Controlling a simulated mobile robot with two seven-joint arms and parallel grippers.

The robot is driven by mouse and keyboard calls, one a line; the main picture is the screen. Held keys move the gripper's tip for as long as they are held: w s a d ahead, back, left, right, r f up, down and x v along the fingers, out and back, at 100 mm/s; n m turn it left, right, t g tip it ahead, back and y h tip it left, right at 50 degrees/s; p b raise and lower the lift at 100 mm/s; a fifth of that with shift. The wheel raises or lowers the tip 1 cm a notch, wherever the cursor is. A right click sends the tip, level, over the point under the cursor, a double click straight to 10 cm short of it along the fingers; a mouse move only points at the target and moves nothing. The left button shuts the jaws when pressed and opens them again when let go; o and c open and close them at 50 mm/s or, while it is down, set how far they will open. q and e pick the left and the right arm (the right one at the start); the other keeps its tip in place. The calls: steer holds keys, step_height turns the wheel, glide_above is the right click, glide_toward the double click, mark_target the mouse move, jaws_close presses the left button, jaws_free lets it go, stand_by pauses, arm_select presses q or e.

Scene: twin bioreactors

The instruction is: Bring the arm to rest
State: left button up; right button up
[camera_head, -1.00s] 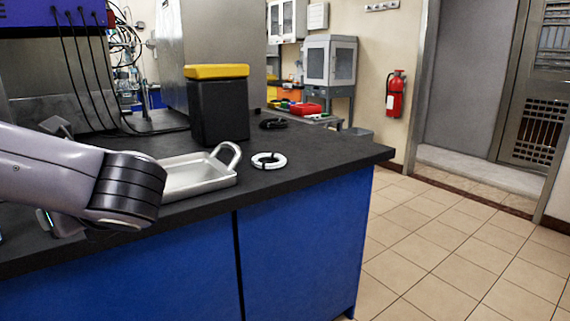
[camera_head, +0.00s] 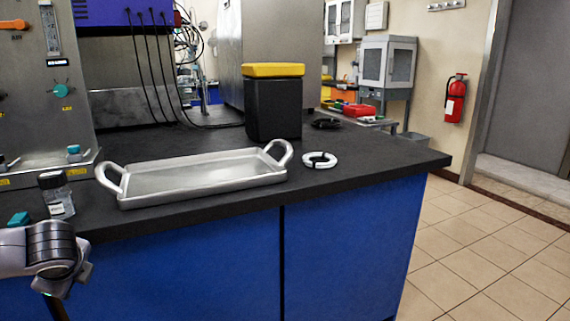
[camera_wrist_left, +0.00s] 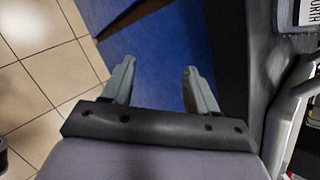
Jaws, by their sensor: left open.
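My left gripper (camera_wrist_left: 159,75) is open and empty in the left wrist view, its two fingers apart in front of the blue cabinet front. In the head view my left arm comes in at the lower left, in front of the bench edge, and its fingers cannot be made out there. It is apart from the tray. My right gripper is in neither view.
A two-handled metal tray (camera_head: 205,177) lies on the dark bench (camera_head: 375,157). A small bottle (camera_head: 57,196) stands left of it, near my arm. A white ring (camera_head: 320,160) and a black bin with a yellow lid (camera_head: 273,106) are at right. Tiled floor is clear.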

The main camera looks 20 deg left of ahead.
arm_select(q)
steer(key=s+f+n+h, duration=0.25)
steer(key=s+f, duration=0.25)
steer(key=f, duration=0.5)
steer(key=s+d+f+n+t+h, duration=0.2)
steer(key=s+d+f+n+h, duration=0.25)
steer(key=d+f, duration=0.9)
steer(key=d+n+t+h, duration=0.35)
steer(key=d+n, duration=0.25)
steer(key=d, duration=1.5)
step_height(320, 180, up, 16)
steer(key=s+a+y+p, duration=0.1)
steer(key=a+p, duration=0.1)
steer(key=p, duration=1.7)
steer(key=shift+a+f+m, duration=0.25)
steer(key=shift+a+m, duration=0.05)
steer(key=shift+a, duration=0.1)
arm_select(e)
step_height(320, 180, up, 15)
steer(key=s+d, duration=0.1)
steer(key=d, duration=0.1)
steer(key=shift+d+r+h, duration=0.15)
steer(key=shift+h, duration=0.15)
arm_select(q)
steer(key=shift+t, duration=0.25)
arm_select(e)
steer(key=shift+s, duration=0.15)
